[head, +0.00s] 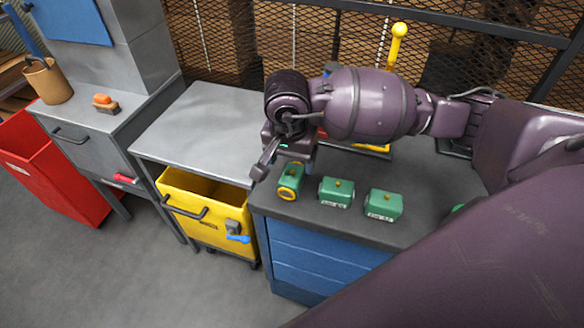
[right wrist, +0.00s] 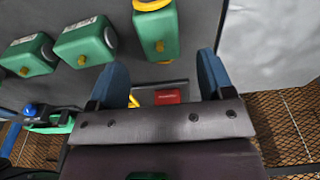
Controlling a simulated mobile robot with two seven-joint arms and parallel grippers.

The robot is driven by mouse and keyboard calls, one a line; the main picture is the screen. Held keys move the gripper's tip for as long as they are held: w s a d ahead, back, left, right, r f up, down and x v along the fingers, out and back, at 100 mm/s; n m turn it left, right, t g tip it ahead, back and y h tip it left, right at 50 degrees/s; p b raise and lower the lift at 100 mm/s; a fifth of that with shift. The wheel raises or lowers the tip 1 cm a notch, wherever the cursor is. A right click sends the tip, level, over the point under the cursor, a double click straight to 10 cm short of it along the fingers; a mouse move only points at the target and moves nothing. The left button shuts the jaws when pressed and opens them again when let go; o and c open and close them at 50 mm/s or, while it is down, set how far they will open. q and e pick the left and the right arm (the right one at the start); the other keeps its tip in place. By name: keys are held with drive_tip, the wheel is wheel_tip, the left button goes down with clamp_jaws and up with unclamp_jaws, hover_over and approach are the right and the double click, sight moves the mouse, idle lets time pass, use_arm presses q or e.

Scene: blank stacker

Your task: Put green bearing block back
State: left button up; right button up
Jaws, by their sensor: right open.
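Three green bearing blocks with yellow top knobs stand in a row on the dark top of the blue cabinet. The left one (head: 290,181) is turned differently, with a yellow ring facing front; the middle one (head: 336,191) and right one (head: 383,205) carry white labels. My right gripper (head: 283,160) is just behind and above the left block. In the right wrist view the open, empty gripper (right wrist: 162,78) has its two blue fingers apart, with that block (right wrist: 156,30) beyond the tips, roughly in line with the gap. My left gripper is not in view.
A yellow bin (head: 205,205) and grey bench (head: 205,125) stand left of the cabinet. A red bin (head: 50,175) is farther left. A red labelled item (right wrist: 168,96) lies near the fingers. Part of another green thing (head: 458,208) shows beside my arm. Mesh fencing (head: 480,70) is behind.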

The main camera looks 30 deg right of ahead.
sight(290, 180)
wheel_tip(290, 180, up, 7)
drive_tip(key=shift+s+a, duration=0.25)
drive_tip(key=shift+a, duration=0.05)
drive_tip(key=shift+s+f, duration=0.1)
idle(0.4)
